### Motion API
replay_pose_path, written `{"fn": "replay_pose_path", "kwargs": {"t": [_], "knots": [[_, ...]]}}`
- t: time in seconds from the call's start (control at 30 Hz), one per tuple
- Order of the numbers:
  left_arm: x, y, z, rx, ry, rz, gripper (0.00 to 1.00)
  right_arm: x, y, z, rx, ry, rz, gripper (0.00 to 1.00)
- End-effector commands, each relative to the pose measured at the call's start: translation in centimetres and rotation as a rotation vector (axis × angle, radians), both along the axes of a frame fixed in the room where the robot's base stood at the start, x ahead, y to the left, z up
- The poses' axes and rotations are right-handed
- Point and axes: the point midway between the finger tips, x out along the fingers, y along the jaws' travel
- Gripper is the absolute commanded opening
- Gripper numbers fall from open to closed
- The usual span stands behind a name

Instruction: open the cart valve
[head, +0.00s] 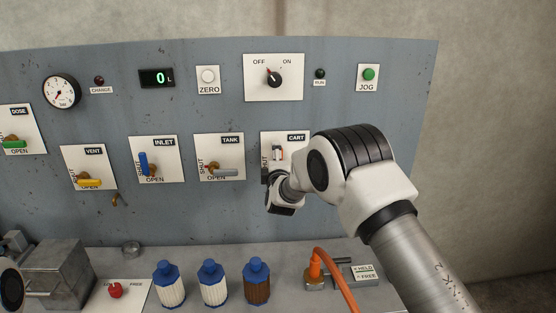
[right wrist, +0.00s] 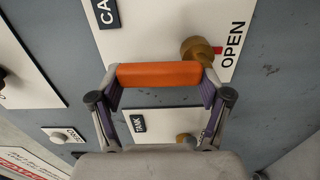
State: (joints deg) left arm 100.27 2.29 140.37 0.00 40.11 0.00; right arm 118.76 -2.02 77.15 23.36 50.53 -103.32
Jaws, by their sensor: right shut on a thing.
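The cart valve's white plate (head: 298,137) is on the grey panel, right of the tank valve; its lower part is hidden behind my right arm in the head view. In the right wrist view, its orange handle (right wrist: 158,75) lies between the two fingers of my right gripper (right wrist: 160,95), which is shut on it. The handle's brass hub (right wrist: 197,52) sits beside the OPEN label (right wrist: 232,38). The handle points away from that label, upward on the plate. In the head view, my right gripper (head: 277,160) is at the plate.
The tank (head: 228,173), inlet (head: 143,163) and vent (head: 88,182) valves are to the left. A selector knob (head: 272,78) is above. Blue-capped bottles (head: 212,285) and an orange hose (head: 335,270) are on the ledge below. The display (head: 157,78) reads 0 L.

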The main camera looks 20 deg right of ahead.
Motion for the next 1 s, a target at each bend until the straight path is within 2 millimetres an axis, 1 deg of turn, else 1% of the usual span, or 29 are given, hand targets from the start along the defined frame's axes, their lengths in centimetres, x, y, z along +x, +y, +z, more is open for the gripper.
{"fn": "replay_pose_path", "kwargs": {"t": [0.2, 0.57, 0.6, 0.63, 1.0], "knots": [[0.0, 0.0, 0.0, 0.0, 0.0, 0.0, 0.4, 0.05, 0.21, -0.05, -0.032, 0.009, 0.002, 0.14], [0.0, 0.0, 0.0, 0.0, 0.0, 0.0, 0.4, 0.04, 0.22, -0.1, -0.036, 0.01, 0.002, 0.14], [0.0, 0.0, 0.0, 0.0, 0.0, 0.0, 0.4, 0.04, 0.22, -0.1, -0.036, 0.01, 0.002, 0.91], [0.0, 0.0, 0.0, 0.0, 0.0, 0.0, 0.4, 0.04, 0.22, -0.11, -0.035, 0.011, 0.002, 1.0], [0.01, 0.0, 0.01, 0.0, 0.0, 0.0, 0.4, -0.11, 0.22, -0.06, -0.033, 0.009, 0.001, 1.0]]}}
